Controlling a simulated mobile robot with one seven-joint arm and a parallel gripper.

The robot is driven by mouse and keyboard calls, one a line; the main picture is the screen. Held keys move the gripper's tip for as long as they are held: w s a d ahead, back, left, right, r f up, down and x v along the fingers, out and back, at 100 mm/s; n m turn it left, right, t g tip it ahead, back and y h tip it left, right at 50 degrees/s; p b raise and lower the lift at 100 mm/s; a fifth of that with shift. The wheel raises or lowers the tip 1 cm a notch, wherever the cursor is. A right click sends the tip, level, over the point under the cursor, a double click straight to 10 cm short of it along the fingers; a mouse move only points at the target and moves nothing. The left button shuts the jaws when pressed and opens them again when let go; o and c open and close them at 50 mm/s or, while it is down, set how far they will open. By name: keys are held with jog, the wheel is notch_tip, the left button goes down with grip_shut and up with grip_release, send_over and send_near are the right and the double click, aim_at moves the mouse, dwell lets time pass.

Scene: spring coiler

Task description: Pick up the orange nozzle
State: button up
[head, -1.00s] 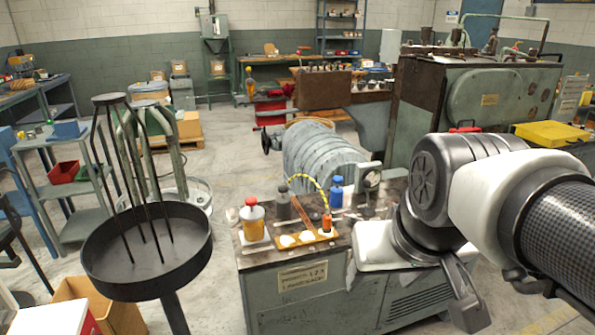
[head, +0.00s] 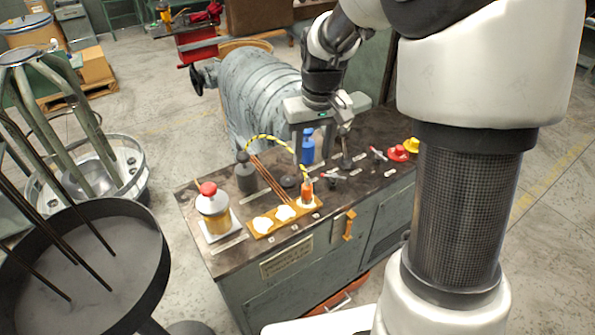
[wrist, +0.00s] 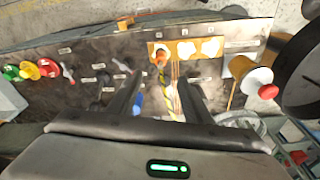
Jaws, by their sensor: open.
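The orange nozzle (head: 307,191) stands at the right end of an orange plate (head: 263,233) on the machine's worktop. A yellow-and-black striped hose (head: 275,140) arcs from it toward a dark grey bottle (head: 246,175). My gripper (head: 320,142) is open and empty above the worktop, behind and above the nozzle in the head view. In the wrist view the nozzle (wrist: 161,57) shows beyond the open fingertips (wrist: 158,82), roughly in line with the gap between them. The gripper is apart from the nozzle. Part of the hose lies between the fingers in that view.
A blue bottle (head: 308,150) stands close below my gripper. Several thin copper-coloured rods lie left of the nozzle. A yellow bottle with a red cap (head: 213,212) stands at the left front corner. Red and yellow buttons (head: 399,153) are at the right. A black round tray (head: 100,255) stands left, apart.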

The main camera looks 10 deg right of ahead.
aim_at(308, 186)
jog(key=f, duration=0.5)
jog(key=w+f+b, duration=0.1)
jog(key=f, duration=0.5)
jog(key=w+f+b, duration=0.1)
jog(key=f, duration=0.4)
jog(key=shift+a+f, duration=0.15)
jog(key=shift+a, duration=0.05)
grip_shut()
notch_tip(308, 186, up, 12)
jog(key=p, duration=0.3)
jog(key=shift+r, duration=0.25)
